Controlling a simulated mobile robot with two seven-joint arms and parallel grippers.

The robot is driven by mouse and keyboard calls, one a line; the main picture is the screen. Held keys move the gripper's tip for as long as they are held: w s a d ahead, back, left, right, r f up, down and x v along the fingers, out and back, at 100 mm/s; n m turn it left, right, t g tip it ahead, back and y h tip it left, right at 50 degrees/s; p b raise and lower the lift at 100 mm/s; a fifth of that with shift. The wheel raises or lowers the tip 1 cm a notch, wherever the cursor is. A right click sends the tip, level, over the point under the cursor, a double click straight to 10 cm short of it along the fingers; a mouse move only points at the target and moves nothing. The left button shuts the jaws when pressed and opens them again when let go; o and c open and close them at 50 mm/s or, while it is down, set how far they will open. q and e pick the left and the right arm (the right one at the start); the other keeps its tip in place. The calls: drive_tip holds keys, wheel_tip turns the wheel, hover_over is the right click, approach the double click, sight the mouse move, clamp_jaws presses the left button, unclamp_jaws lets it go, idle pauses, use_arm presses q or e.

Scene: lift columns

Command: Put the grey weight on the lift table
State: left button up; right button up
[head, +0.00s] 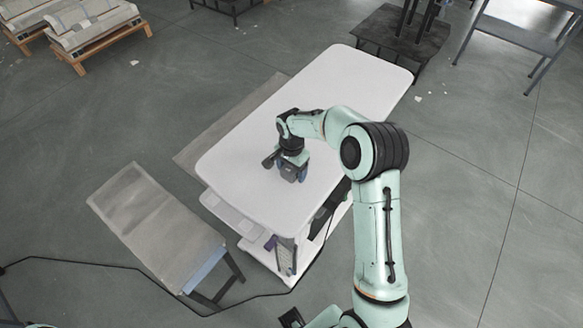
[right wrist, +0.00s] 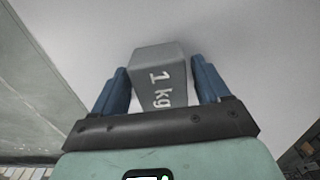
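The grey weight (right wrist: 160,83), marked "1 kg", is between the two blue fingers of my right gripper (right wrist: 160,80) in the right wrist view. Narrow gaps show between the weight and the fingers, so the gripper looks open around it. In the head view my right gripper (head: 292,172) is low over the near half of a white table (head: 330,95), and the weight is mostly hidden there. I cannot tell for sure which surface is the lift table. My left gripper is not in clear view.
A low grey bench (head: 150,215) stands left of the white table. A dark platform (head: 400,38) and a grey-blue rack (head: 515,35) stand at the back right. Wooden pallets (head: 90,30) are at the far left. A black cable lies on the floor. The table's far half is clear.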

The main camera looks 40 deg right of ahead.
drive_tip(key=shift+r, duration=0.15)
wheel_tip(320, 180, up, 12)
drive_tip(key=p, duration=0.1)
idle(0.5)
idle(0.5)
